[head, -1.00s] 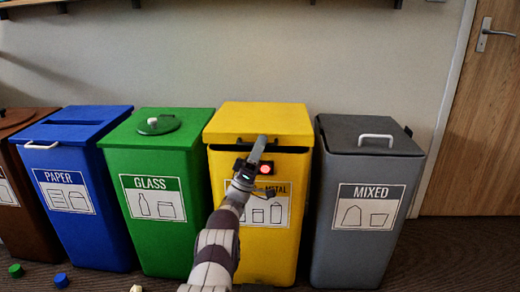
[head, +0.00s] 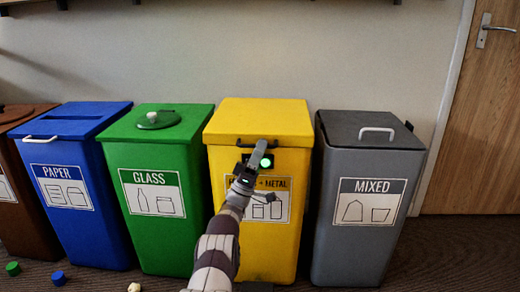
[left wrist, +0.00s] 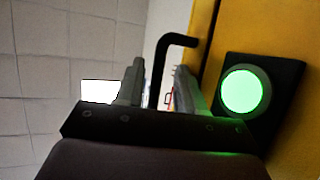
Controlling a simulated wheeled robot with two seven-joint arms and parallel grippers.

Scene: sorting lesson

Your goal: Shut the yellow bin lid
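The yellow bin (head: 281,225) stands between the green and grey bins. Its yellow lid (head: 262,118) lies flat on top, with no dark gap showing beneath its front edge. A round light on the bin front glows green; it also shows in the left wrist view (left wrist: 242,91). My left gripper (head: 258,153) is at the lid's front edge, hiding part of the bin's label. In the left wrist view its fingers (left wrist: 160,70) are apart, with the black handle (left wrist: 178,40) showing between them; I cannot tell whether they touch it. My right gripper is out of view.
The green glass bin (head: 150,240) and blue paper bin (head: 92,238) stand to the left, the grey mixed bin (head: 350,250) close on the right. Small blocks, one green (head: 13,268) and one blue (head: 58,279), lie on the floor at front left.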

